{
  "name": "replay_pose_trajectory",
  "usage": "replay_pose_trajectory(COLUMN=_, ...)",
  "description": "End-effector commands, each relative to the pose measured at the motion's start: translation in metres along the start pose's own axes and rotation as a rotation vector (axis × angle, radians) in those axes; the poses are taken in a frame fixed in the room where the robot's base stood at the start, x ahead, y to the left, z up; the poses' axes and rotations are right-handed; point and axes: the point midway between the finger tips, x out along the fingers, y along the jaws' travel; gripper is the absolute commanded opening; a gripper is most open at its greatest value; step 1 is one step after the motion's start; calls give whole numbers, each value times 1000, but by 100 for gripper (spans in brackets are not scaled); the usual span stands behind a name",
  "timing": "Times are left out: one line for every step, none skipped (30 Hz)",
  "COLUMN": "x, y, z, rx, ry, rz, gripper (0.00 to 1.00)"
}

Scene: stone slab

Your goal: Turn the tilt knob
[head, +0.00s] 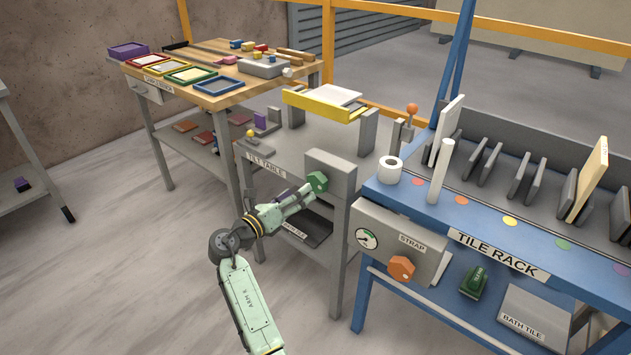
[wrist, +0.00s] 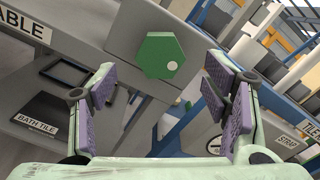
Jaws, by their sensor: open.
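A green hexagonal knob (head: 317,182) with a white dot sits on the grey box at the front right of the tilt table (head: 290,145). No label on the knob itself is readable. My gripper (head: 305,194) is open and empty, just in front of and slightly left of the knob. In the wrist view the knob (wrist: 161,55) is ahead, beyond and above the gap between my two purple-padded fingers (wrist: 160,95). The fingers are apart from it. An orange hexagonal knob (head: 401,268) is on the strap box to the right.
The blue tile rack (head: 480,225) with upright tiles stands close on the right. A wooden sample bench (head: 215,95) stands behind left. A grey shelf with a dark tile (head: 305,228) is below my gripper. The floor at the front left is clear.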

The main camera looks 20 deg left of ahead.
Motion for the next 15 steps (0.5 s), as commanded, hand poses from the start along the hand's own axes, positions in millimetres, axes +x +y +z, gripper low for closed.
replay_pose_trajectory(x=11, y=-2, z=2, rx=0, ry=2, rz=-3, gripper=69)
replay_pose_trajectory(x=17, y=-2, z=2, rx=0, ry=2, rz=-3, gripper=69)
replay_pose_trajectory(x=25, y=-2, z=2, rx=1, ry=2, rz=-3, gripper=69)
replay_pose_trajectory(x=31, y=-2, z=2, rx=1, ry=2, rz=-3, gripper=69)
replay_pose_trajectory(x=37, y=-2, z=2, rx=1, ry=1, rz=-2, gripper=69)
replay_pose_trajectory(x=44, y=-2, z=2, rx=2, ry=2, rz=-3, gripper=69)
replay_pose_trajectory(x=49, y=-1, z=2, rx=2, ry=1, rz=-2, gripper=69)
replay_pose_trajectory(x=54, y=-1, z=2, rx=1, ry=1, rz=-1, gripper=69)
replay_pose_trajectory(x=60, y=-1, z=2, rx=1, ry=1, rz=-1, gripper=69)
replay_pose_trajectory(x=64, y=-1, z=2, rx=3, ry=0, rz=-1, gripper=69)
replay_pose_trajectory(x=68, y=-1, z=2, rx=3, ry=0, rz=-1, gripper=69)
replay_pose_trajectory(x=72, y=-1, z=2, rx=3, ry=1, rz=-1, gripper=69)
replay_pose_trajectory(x=74, y=-1, z=1, rx=3, ry=1, rz=-1, gripper=69)
replay_pose_trajectory(x=76, y=-1, z=1, rx=3, ry=1, rz=0, gripper=69)
replay_pose_trajectory(x=78, y=0, z=1, rx=3, ry=0, rz=1, gripper=69)
